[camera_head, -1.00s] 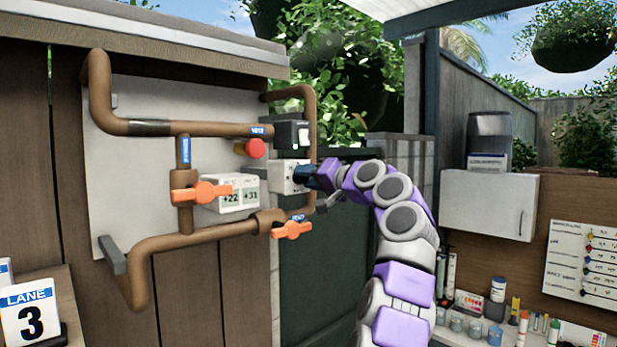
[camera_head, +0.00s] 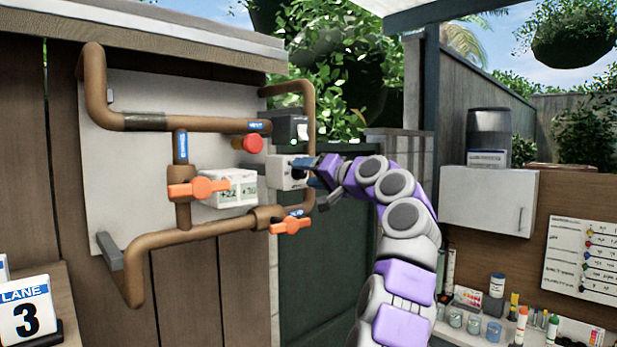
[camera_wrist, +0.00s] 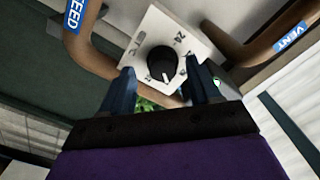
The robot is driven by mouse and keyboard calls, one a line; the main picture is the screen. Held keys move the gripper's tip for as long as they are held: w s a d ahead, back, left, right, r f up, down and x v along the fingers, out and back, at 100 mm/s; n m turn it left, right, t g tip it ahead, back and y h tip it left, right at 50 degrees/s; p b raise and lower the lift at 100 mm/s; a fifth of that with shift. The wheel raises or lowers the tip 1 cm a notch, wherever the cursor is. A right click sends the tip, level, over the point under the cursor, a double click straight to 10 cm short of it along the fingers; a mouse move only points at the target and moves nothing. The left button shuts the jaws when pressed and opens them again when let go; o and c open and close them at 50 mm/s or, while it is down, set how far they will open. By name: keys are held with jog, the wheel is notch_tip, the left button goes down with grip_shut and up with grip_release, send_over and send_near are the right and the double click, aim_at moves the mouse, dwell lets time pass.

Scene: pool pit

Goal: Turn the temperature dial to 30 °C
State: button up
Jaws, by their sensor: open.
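The temperature dial is a black round knob (camera_wrist: 163,61) on a white control box (camera_wrist: 145,27) marked °C, with "24" readable on its scale. A pale mark on the knob points toward the bottom of the wrist picture; I cannot read the number there. In the head view the box (camera_head: 282,180) is on the panel's right side. My gripper (camera_wrist: 159,68) is open, its dark fingertips on either side of the knob in the wrist picture. I cannot tell if they touch it. In the head view my gripper (camera_head: 313,170) is just right of the box.
A black switch box (camera_head: 289,131) is right above the dial box. A red knob (camera_head: 253,144), a white display (camera_head: 235,188), brown pipes (camera_head: 190,236) and orange valve handles (camera_head: 198,187) (camera_head: 291,226) are close by.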

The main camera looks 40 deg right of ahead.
jog(key=s+d+b, duration=0.1)
jog(key=s+b, duration=0.2)
jog(key=s, duration=1.3)
jog(key=shift+s+d+f, duration=0.15)
jog(key=shift+s+d, duration=0.15)
jog(key=shift+d, duration=0.1)
jog(key=shift+b, duration=0.3)
